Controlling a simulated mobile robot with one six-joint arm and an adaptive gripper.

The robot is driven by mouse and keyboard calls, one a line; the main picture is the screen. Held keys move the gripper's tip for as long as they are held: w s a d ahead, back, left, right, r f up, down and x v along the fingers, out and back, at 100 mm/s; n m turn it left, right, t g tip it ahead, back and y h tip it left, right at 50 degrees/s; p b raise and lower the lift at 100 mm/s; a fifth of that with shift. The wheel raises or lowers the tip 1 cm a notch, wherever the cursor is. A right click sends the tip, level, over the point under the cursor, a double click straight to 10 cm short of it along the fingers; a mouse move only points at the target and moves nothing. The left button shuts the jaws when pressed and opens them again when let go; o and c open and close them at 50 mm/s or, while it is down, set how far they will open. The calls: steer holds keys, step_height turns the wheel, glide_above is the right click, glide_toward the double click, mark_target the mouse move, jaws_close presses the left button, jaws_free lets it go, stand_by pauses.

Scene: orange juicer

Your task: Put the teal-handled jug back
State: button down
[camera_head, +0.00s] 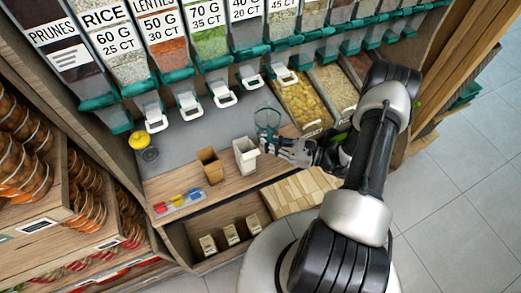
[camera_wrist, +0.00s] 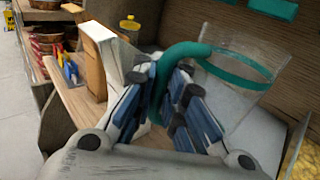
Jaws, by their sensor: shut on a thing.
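The clear jug (camera_head: 267,117) with a teal handle and teal band is at the right part of the wooden counter, below the dispensers. In the wrist view the jug's clear body (camera_wrist: 243,75) fills the right side, and the teal handle (camera_wrist: 185,50) curves down between my fingers. My gripper (camera_head: 270,142) is shut on the handle; it also shows in the wrist view (camera_wrist: 165,105). The jug looks roughly upright. I cannot tell whether its base touches the counter.
A white container (camera_head: 246,157) stands close left of my gripper, with a brown container (camera_head: 211,166) beside it. A small tray of coloured items (camera_head: 179,202) and a yellow object (camera_head: 149,154) are further left. Teal dispensers with white handles (camera_head: 223,95) hang above. Open bins (camera_head: 303,102) are at right.

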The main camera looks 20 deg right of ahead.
steer(key=f, duration=0.1)
steer(key=f+b, duration=0.1)
steer(key=f, duration=0.1)
steer(key=shift+s+d+f, duration=0.15)
steer(key=shift+d+f, duration=0.05)
steer(key=shift+f+b, duration=0.65)
steer(key=shift+f, duration=1.5)
steer(key=shift+f, duration=0.1)
steer(key=c, duration=1.6)
jaws_free()
steer(key=shift+c, duration=0.2)
